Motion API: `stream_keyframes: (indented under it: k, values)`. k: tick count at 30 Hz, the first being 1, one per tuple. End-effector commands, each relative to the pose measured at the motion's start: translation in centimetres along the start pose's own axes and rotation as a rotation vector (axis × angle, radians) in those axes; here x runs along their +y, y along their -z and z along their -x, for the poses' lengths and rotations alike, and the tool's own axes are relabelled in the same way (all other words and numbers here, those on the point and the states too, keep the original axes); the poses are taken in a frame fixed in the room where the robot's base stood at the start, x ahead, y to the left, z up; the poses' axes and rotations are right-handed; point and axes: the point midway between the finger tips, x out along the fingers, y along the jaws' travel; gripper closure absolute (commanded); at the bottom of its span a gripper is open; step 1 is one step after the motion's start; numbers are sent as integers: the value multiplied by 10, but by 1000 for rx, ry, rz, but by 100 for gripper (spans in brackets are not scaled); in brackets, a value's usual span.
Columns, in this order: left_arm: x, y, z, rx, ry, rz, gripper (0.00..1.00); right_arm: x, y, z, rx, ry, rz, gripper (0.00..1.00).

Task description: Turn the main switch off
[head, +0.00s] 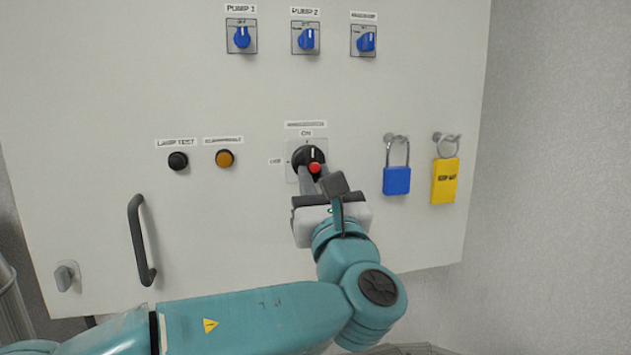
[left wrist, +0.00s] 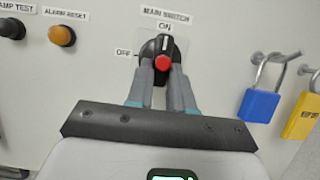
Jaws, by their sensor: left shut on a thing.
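The main switch (head: 308,157) is a black rotary knob on a square grey plate, in the middle of the white panel. Its white mark points up to ON; OFF is printed to its left. In the left wrist view the main switch (left wrist: 157,47) shows at the top centre, with a red round piece in front of its lower part. My left gripper (head: 311,175) reaches it from below, and in the left wrist view its two fingers (left wrist: 160,75) are shut on the knob's lower part. The fingers hide part of the knob. My right gripper is not in view.
Three blue selector knobs (head: 306,39) sit above. A black button (head: 178,161) and an orange button (head: 225,158) are to the left. A dark door handle (head: 142,240) stands out at lower left.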

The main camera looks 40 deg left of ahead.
Motion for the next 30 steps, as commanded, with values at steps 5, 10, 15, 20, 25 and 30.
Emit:
stream_keyframes:
  k: [5,10,15,20,25,30]
  values:
    - [-1,2,0,2,-18,40,100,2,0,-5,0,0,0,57]
    - [-4,3,1,2,-55,131,100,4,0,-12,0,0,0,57]
    - [-6,2,0,2,-113,267,100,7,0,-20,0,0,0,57]
    - [-10,0,0,2,-171,407,100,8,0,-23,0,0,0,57]
    - [-12,-2,-2,2,-233,557,100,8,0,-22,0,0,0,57]
    - [-15,-6,-3,2,-293,705,100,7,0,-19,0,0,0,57]
